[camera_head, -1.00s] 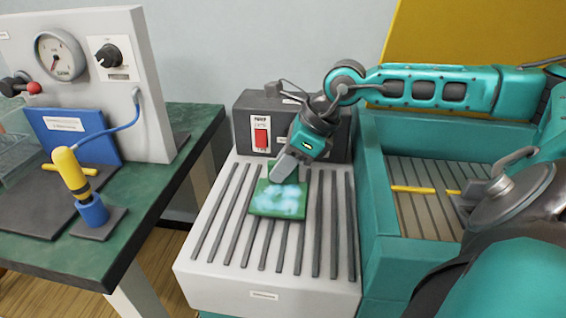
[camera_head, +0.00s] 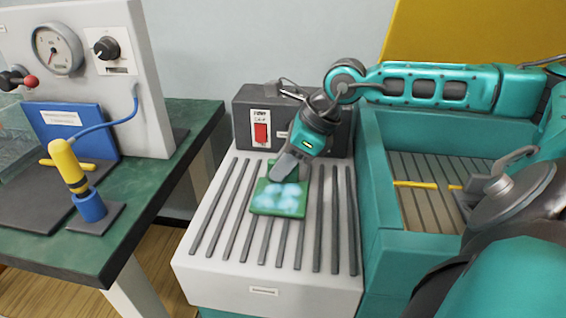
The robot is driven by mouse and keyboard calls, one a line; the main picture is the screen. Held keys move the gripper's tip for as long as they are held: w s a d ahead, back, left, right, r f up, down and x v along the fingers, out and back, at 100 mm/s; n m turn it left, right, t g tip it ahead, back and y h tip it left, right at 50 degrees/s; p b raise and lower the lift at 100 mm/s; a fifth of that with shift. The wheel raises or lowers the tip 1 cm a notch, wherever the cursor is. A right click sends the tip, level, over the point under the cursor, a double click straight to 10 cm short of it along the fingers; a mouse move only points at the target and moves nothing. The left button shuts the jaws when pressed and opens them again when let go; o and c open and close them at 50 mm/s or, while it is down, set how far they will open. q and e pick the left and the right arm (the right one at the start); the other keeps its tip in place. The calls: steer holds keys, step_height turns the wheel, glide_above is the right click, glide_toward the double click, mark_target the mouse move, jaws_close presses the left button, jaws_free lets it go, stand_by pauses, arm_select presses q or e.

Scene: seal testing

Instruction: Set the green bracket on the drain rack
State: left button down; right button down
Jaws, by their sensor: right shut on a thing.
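The green bracket (camera_head: 278,199) is a flat green piece with pale bluish-white patches on its face. It lies on or just above the dark slats of the white drain rack (camera_head: 266,291), near the rack's middle; I cannot tell whether it touches them. My right gripper (camera_head: 286,172) comes down from the upper right and is shut on the bracket's far part. The gripper hides that part of the bracket. My left gripper is not in view.
A dark box with a red switch (camera_head: 262,133) stands at the rack's back edge. A teal bin (camera_head: 383,195) adjoins the rack on the right. A green-topped bench (camera_head: 190,121) with a gauge panel (camera_head: 152,95) and a yellow-and-blue tool (camera_head: 68,166) stands left. Slats around the bracket are clear.

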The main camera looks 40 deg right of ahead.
steer(key=shift+f, duration=0.1)
stand_by(0.3)
steer(key=c, duration=1.1)
jaws_free()
steer(key=shift+o, duration=0.9)
steer(key=shift+f, duration=0.1)
steer(key=shift+r+p, duration=1.6)
steer(key=shift+r, duration=1.5)
